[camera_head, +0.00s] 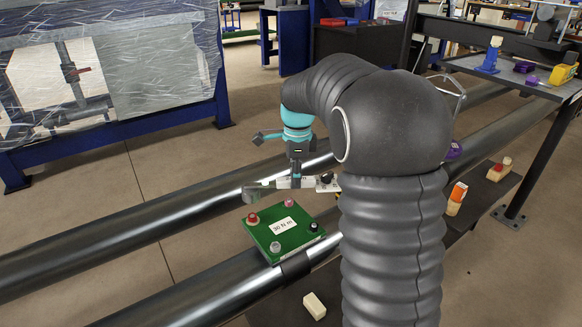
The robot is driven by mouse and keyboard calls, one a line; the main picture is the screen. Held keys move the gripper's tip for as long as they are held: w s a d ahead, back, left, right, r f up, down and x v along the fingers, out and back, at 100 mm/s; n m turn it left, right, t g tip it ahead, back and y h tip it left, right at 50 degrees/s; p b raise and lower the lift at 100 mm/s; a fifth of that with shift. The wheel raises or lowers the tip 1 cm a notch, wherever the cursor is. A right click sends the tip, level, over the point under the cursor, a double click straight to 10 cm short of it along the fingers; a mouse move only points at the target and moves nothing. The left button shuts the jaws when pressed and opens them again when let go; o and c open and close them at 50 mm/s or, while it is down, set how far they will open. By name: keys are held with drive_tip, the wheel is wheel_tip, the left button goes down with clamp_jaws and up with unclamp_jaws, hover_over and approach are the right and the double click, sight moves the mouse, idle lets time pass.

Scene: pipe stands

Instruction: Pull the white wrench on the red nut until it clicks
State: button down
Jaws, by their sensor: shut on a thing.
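My gripper (296,182) is shut on the white wrench (322,184), across its middle. The wrench lies roughly level above the green plate (262,231). Its greyish left end is above the red nut (253,218) in the picture, with a gap between them, and it does not appear seated on the nut. Its right end passes behind my arm and is hidden. The red nut sits at the left corner of the plate, which carries a label reading 30 N m.
A pink nut (289,203), a grey nut (275,246) and a black nut (313,227) stand on the plate's other corners. Long steel pipes (120,221) run beside and under it. A cream block (314,305) lies below. A shelf (515,76) with tools is at upper right.

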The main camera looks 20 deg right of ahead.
drive_tip(key=shift+a, duration=0.2)
drive_tip(key=shift+f+b, duration=1.4)
drive_tip(key=shift+f, duration=1.05)
drive_tip(key=c, duration=1.7)
unclamp_jaws()
clamp_jaws()
drive_tip(key=shift+p, duration=0.6)
